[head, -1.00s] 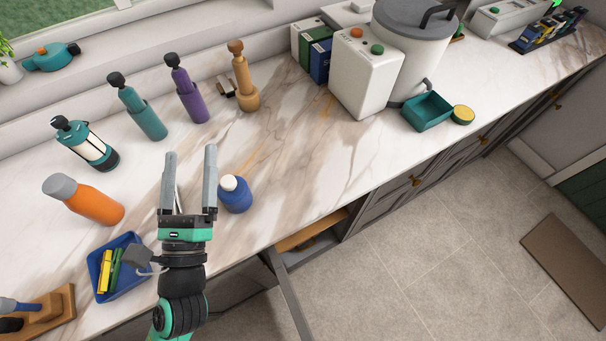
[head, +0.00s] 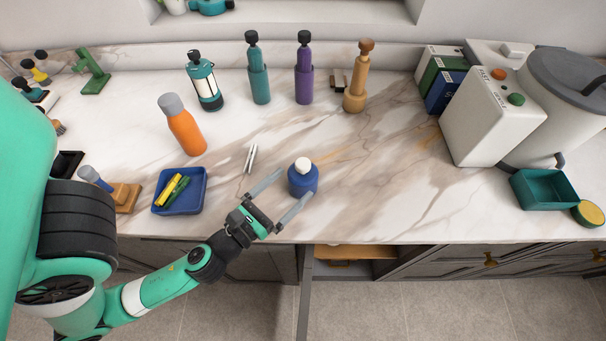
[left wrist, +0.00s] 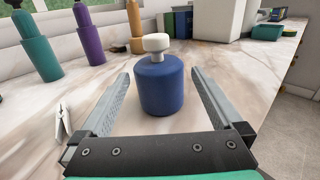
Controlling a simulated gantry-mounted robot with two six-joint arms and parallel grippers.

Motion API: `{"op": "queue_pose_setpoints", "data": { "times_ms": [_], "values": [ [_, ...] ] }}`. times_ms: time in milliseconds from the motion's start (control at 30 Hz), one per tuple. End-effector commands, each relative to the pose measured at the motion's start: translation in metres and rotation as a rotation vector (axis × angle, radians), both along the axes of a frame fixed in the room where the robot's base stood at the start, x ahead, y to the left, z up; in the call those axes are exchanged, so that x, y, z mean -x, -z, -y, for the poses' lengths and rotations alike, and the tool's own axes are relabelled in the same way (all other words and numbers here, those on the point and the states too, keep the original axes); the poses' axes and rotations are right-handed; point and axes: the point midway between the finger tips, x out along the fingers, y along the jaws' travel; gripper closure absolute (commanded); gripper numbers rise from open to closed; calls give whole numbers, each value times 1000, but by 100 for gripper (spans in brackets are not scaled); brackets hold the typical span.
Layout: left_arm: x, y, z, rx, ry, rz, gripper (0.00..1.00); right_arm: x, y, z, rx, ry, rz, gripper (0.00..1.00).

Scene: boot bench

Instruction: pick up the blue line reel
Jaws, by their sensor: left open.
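The blue line reel (head: 303,182), a short blue cylinder with a white knob on top, stands upright on the marble counter near its front edge. My left gripper (head: 297,184) is open, its two fingers pointing at the reel from the front left. In the left wrist view the reel (left wrist: 160,88) stands between the fingertips, with a gap on both sides and nothing gripped. My right gripper is not in view.
A clothespin-like piece (head: 252,158) lies left of the reel. A blue tray (head: 184,208) and an orange bottle (head: 184,128) stand further left. Teal, purple and tan bottles line the back. A white box (head: 490,120) stands right; the counter between is clear.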

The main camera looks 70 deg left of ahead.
Motion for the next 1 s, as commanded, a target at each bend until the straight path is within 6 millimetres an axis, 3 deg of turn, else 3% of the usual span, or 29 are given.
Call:
{"op": "queue_pose_setpoints", "data": {
  "times_ms": [33,100,400,700,933,1000],
  "values": [
    [-7,-9,-7,0,-8,4,0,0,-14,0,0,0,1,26],
    [-17,-8,-11,-1,-5,4,0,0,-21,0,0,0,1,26],
    [-31,-4,-19,-1,-1,3,0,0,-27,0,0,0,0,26],
    [-68,-3,-43,0,0,4,0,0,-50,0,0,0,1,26],
    [-70,0,-44,0,1,2,0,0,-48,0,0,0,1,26],
    [-70,0,-44,0,1,2,11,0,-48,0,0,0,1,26]
  ]
}}
